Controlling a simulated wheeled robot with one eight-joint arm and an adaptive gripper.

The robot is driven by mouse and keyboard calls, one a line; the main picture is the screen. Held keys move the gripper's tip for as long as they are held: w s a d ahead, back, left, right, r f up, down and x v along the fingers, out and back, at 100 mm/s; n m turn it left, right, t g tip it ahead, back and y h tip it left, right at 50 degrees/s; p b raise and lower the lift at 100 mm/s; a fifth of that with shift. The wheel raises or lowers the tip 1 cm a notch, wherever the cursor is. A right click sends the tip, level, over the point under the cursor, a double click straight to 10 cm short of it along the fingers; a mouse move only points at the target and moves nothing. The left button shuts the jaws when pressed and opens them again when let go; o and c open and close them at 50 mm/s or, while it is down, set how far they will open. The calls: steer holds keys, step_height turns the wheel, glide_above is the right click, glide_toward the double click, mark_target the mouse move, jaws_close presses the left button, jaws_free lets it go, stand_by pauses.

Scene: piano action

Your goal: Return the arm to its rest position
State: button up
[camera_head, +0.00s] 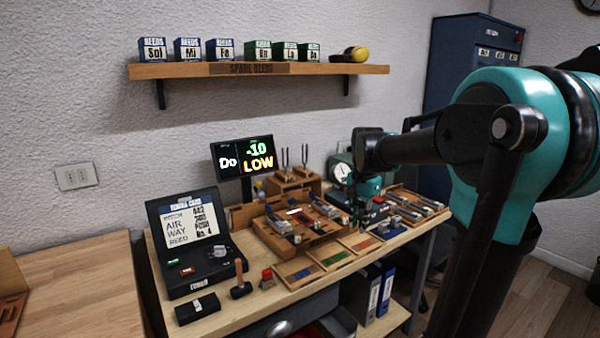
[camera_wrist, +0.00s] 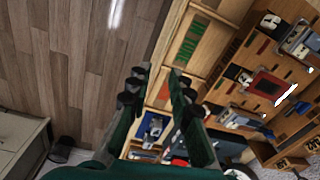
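My arm, teal and black, reaches in from the right of the head view and extends left over the workbench. My gripper (camera_head: 366,205) hangs at its end above the right part of the bench, partly lost against the tools behind it. In the wrist view my gripper (camera_wrist: 158,76) shows two dark green fingers with black joints. They stand apart with nothing held between them. Below them are the bench's front edge and the wooden floor. Whether the fingertips touch anything is hard to tell in the head view, but they look clear in the wrist view.
The workbench (camera_head: 256,303) carries a black case (camera_head: 205,262), a mallet (camera_head: 239,281), a wooden tool board and trays. A small display (camera_head: 243,157) reads "Do -10 LOW". A shelf (camera_head: 200,71) with reed boxes hangs above. A blue cabinet (camera_head: 447,75) stands behind my arm.

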steer(key=s+d+f+n+t, duration=0.1)
steer(key=s+f+n+t, duration=0.2)
steer(key=s+f+n, duration=0.6)
steer(key=s+f, duration=0.9)
steer(key=shift+s+d+f+t, duration=0.2)
steer(key=shift+s+d+t, duration=0.05)
steer(key=shift+d+t, duration=0.1)
